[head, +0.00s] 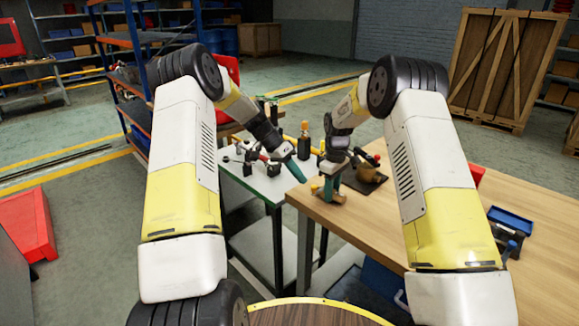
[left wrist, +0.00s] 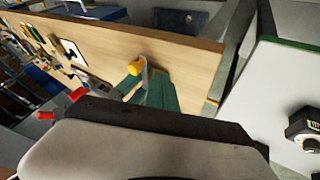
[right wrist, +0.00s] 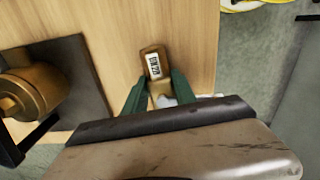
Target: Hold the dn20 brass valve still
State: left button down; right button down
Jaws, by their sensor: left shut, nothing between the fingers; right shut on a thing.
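The brass valve (right wrist: 154,62) stands near the edge of the wooden table, with a white DN20 label facing up in the right wrist view. My right gripper (right wrist: 155,88) is shut on it, one green finger on each side. In the head view the same gripper (head: 331,187) points down at the table edge, and the valve is small and partly hidden there. My left gripper (head: 300,175) is shut and empty, a little above and left of the valve. In the left wrist view its green fingers (left wrist: 152,92) are together, beside a yellow-capped piece (left wrist: 135,68) that I cannot identify surely.
A larger brass fitting (right wrist: 32,90) is on a dark plate (right wrist: 85,75) close to the valve. A green-edged bench (head: 262,185) with bottles and small tools adjoins the wooden table (head: 440,215). The table's front middle is clear.

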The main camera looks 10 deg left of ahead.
pick_arm(q)
jog(key=shift+s+d+r, duration=0.1)
jog(key=shift+s+d, duration=0.75)
jog(key=shift+d, duration=0.1)
